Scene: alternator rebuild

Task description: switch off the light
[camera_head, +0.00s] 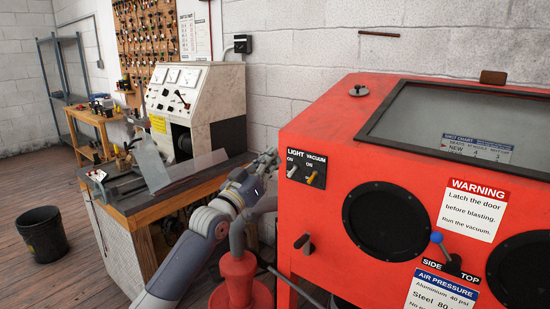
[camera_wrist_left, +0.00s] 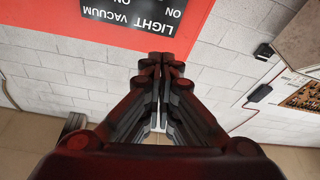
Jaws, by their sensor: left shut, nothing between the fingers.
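The red blast cabinet (camera_head: 330,130) carries a black switch panel (camera_head: 303,185) at its upper left front. The panel is labelled LIGHT and VACUUM, each with ON below. The light switch (camera_head: 291,171) is a small pale toggle; its exact tilt is too small to tell. The vacuum switch (camera_head: 312,178) is a yellowish toggle to its right. My left gripper (camera_head: 271,156) is shut and empty, just left of the panel and apart from the switches. In the left wrist view, the shut fingers (camera_wrist_left: 160,62) are below the upside-down panel (camera_wrist_left: 140,14); the toggles are out of frame there.
A wooden workbench (camera_head: 120,220) with a grey test machine (camera_head: 200,90) stands left of the cabinet. A blue-knobbed lever (camera_head: 437,239) and round black glove ports (camera_head: 385,222) are on the cabinet front. A black bin (camera_head: 44,232) stands on the floor.

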